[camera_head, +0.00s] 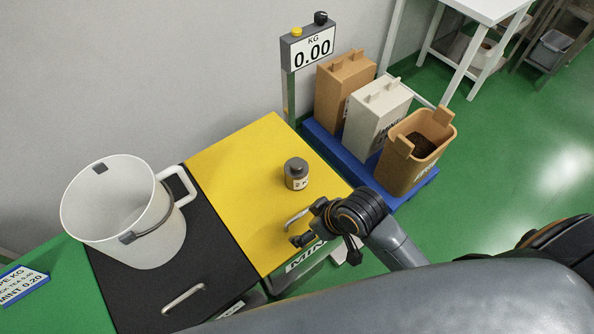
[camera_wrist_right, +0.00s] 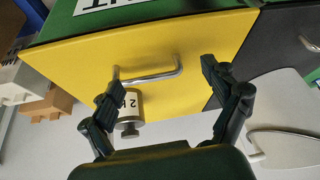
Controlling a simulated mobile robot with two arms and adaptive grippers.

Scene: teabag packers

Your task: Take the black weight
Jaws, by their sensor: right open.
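A small cylindrical weight (camera_head: 296,178) with a dark grey top and a pale label reading "2 K" stands upright on the yellow counter top (camera_head: 240,160). In the right wrist view the weight (camera_wrist_right: 131,108) shows beside the left finger, which partly overlaps it. My right gripper (camera_head: 306,222) is open and empty at the counter's front edge, near the metal handle and nearer the camera than the weight. My left gripper is out of view.
A white bucket (camera_head: 112,215) stands on the black counter section (camera_head: 195,262) to the left. A scale display (camera_head: 308,48) reading 0.00 KG, with a yellow and a black knob on top, stands behind. Several containers sit on a blue pallet (camera_head: 330,140) at right.

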